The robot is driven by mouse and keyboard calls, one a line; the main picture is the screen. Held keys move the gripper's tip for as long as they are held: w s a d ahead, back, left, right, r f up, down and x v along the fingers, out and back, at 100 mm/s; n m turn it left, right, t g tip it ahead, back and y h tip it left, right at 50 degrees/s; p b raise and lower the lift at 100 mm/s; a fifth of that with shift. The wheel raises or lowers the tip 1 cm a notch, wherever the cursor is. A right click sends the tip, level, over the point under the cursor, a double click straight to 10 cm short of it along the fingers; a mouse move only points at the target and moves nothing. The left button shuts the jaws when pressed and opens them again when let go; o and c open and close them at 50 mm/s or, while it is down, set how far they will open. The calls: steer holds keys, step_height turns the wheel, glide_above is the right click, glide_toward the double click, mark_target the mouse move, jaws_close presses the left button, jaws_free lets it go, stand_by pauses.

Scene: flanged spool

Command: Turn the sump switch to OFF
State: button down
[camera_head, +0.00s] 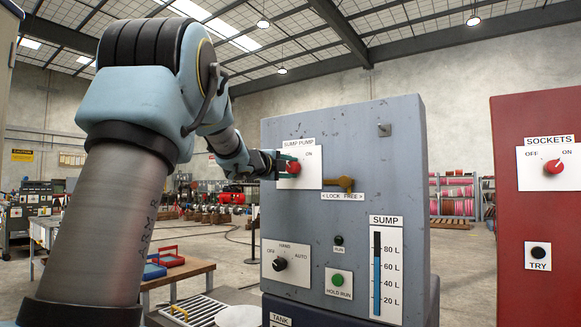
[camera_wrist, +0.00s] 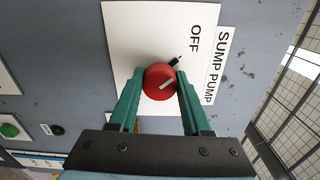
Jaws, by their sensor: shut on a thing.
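The sump pump switch is a red round knob (camera_head: 293,168) on a white plate (camera_head: 310,178) marked SUMP PUMP, on the grey-blue cabinet. My gripper (camera_wrist: 161,82) is shut on the knob (camera_wrist: 158,82), with one green finger on each side. A small black piece (camera_wrist: 175,61) sits beside the knob on the OFF side. ON shows in the head view (camera_head: 309,153); fingers hide its place in the wrist view.
Lower are a HAND/OFF/AUTO selector (camera_head: 280,264), a green HOLD RUN button (camera_head: 337,279) and a level gauge (camera_head: 377,272). A red SOCKETS cabinet (camera_head: 510,220) stands right.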

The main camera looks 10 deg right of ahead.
stand_by(0.3)
steer(key=shift+c, duration=1.8)
jaws_free()
steer(key=b+v, duration=0.2)
steer(key=v, duration=0.9)
steer(key=shift+d, duration=0.1)
